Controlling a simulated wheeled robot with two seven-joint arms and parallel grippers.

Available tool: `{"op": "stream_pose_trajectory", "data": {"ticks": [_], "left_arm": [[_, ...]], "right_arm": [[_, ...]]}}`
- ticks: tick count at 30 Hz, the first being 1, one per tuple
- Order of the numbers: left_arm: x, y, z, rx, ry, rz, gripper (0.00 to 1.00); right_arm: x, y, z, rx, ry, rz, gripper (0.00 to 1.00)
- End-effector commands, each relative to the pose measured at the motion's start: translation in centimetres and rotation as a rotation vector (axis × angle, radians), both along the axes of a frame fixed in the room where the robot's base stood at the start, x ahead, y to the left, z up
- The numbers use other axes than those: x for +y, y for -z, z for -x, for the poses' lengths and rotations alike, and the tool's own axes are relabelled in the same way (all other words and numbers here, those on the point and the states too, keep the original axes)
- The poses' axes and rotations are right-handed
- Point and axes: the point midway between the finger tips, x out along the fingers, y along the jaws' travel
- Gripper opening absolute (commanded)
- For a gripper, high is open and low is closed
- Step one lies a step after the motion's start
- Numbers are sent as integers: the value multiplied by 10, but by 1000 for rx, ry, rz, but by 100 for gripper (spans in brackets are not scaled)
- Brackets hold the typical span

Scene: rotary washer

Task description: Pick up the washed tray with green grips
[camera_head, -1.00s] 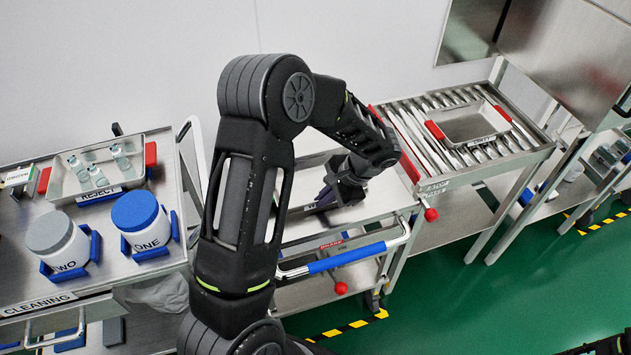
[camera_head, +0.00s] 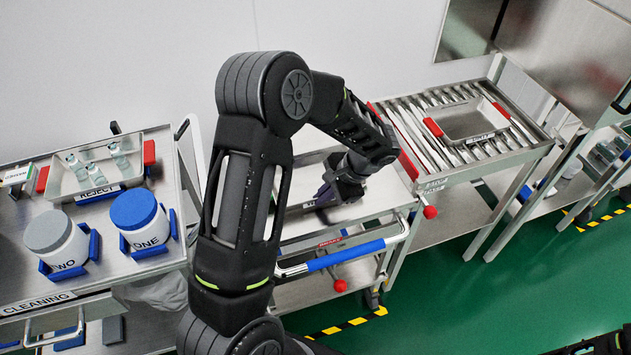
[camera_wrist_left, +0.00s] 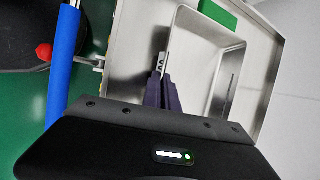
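The metal tray with a green grip (camera_wrist_left: 217,15) sits on the cart. The left wrist view shows its inside and the green grip at its far end. In the head view my left arm hides most of the tray; part of its labelled front side (camera_head: 318,203) shows. My left gripper (camera_head: 326,194) points down at that front side. In the left wrist view its dark fingers (camera_wrist_left: 163,82) are close together at the tray's labelled wall, seemingly one on each side of it. The fingertips are partly hidden. My right gripper is not in view.
A roller table (camera_head: 455,170) to the right holds a red-gripped tray (camera_head: 470,124). The left cart holds a reject tray (camera_head: 68,183) with vials and two lidded jars (camera_head: 60,240) (camera_head: 141,218). A blue push handle (camera_head: 346,255) fronts the middle cart.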

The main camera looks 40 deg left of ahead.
Motion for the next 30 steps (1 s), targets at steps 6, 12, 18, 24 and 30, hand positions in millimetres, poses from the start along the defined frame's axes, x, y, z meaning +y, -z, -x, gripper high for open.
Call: {"op": "stream_pose_trajectory", "data": {"ticks": [6,12,18,24,30], "left_arm": [[0,-5,-1,-3,0,-1,0],[0,-31,-1,-6,-1,-1,0],[0,-70,-2,-9,0,-1,0],[0,-96,-1,-4,1,-1,0],[0,-101,-1,-1,1,0,0]], "right_arm": [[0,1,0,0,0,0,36],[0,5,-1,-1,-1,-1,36],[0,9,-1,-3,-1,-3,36],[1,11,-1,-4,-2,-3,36],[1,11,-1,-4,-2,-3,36]]}}
